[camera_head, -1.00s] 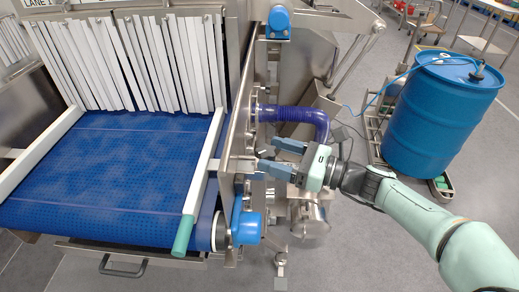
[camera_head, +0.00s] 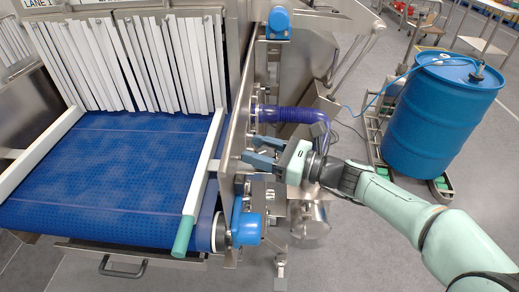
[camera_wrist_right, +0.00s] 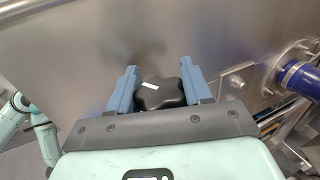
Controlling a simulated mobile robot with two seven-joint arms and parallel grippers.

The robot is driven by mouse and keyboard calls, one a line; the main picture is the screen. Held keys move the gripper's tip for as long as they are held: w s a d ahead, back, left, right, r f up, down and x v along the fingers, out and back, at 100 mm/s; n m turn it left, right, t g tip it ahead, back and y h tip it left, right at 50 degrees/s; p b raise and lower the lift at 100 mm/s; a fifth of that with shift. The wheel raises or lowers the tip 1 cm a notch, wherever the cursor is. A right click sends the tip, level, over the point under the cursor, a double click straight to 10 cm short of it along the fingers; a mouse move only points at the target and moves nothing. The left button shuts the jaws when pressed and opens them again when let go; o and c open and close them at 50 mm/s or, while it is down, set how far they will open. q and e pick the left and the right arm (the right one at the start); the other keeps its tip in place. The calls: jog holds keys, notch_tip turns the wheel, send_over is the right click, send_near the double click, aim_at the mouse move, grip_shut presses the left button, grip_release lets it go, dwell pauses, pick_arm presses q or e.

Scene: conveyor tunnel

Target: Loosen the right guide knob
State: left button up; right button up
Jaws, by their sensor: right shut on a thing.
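The right guide knob (camera_wrist_right: 160,95) is black and lobed, with a white mark on top, in the right wrist view. It sits against the steel side plate (camera_wrist_right: 150,30). My right gripper (camera_head: 250,149) reaches in from the right beside the conveyor. In the right wrist view its two blue fingers (camera_wrist_right: 158,70) stand on either side of the knob and are shut on it. The knob is hidden by the fingers in the head view. The right guide rail (camera_head: 203,165), white with a green end, runs along the belt's right edge. My left gripper is not in view.
A blue hose (camera_head: 290,114) curves just behind my right gripper. A blue motor (camera_head: 246,228) sits below it, towards the front. White strip curtains (camera_head: 130,62) hang over the empty blue belt (camera_head: 110,180). A blue drum (camera_head: 440,115) stands at right.

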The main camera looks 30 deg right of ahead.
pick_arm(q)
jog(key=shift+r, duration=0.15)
pick_arm(e)
jog(key=n+g+y+p, duration=0.2)
jog(key=p, duration=0.1)
jog(key=shift+a+r, duration=0.1)
jog(key=shift+r, duration=0.05)
jog(key=n+g+y+p, duration=0.1)
jog(key=n+g+p, duration=0.1)
jog(key=g+p, duration=0.1)
jog(key=n+g+y+p, duration=0.2)
jog(key=g, duration=0.1)
jog(key=n+g+y+p, duration=0.1)
jog(key=n+g+p, duration=0.1)
jog(key=g+p, duration=0.1)
jog(key=shift+s+a+p, duration=0.15)
jog(key=shift+s+p, duration=0.15)
jog(key=shift+s, duration=0.1)
pick_arm(q)
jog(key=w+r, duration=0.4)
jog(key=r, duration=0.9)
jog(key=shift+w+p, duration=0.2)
jog(key=shift+p, duration=0.25)
pick_arm(e)
jog(key=shift+s+n+g+y, duration=0.1)
jog(key=shift+n+g+y, duration=0.2)
jog(key=shift+n+g, duration=0.35)
jog(key=o, duration=1)
jog(key=shift+c, duration=0.2)
